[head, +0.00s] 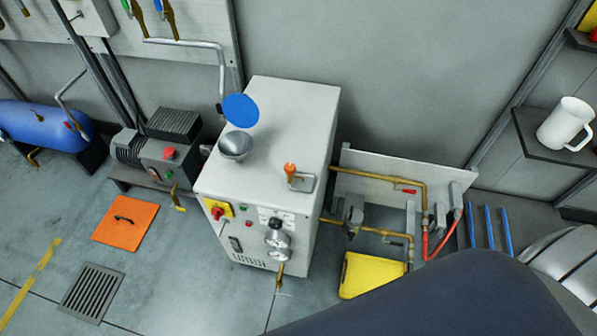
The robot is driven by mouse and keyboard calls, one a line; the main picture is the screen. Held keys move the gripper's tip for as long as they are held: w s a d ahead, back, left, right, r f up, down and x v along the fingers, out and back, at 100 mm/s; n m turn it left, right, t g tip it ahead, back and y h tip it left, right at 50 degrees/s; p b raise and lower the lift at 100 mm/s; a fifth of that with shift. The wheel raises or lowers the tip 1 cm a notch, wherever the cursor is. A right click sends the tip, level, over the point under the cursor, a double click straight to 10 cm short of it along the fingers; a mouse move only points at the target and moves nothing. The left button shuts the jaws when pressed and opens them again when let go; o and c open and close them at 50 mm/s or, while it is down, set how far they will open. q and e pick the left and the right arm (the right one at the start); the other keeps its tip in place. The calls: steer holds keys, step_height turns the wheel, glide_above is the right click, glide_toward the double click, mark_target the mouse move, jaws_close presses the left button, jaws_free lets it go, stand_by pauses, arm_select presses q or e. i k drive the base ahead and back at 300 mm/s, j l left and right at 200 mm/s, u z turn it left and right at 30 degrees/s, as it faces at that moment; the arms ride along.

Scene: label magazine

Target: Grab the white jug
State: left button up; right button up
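The white jug (564,122) stands on a dark shelf (540,143) at the right edge of the head view. It looks upright, with its handle toward the lower right. Neither of my grippers shows in this view. A large dark link of my own arm fills the lower right, and no gripper is visible at the jug.
A white machine cabinet (272,170) stands in the middle. Brass and red pipes (425,215) on a panel lie right of it, with a yellow box (370,275) below. Blue upright rods (490,230) stand under the jug's shelf. An orange plate (125,221) and a floor grate (92,292) are at left.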

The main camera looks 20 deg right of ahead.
mark_target(567, 130)
steer(key=z, duration=2.25)
steer(key=i+l+u, duration=0.15)
steer(key=u, duration=0.25)
steer(key=l+u, duration=0.3)
steer(key=u, duration=0.15)
steer(key=i+l+u, duration=0.1)
steer(key=l+u, duration=0.3)
steer(key=j, duration=0.1)
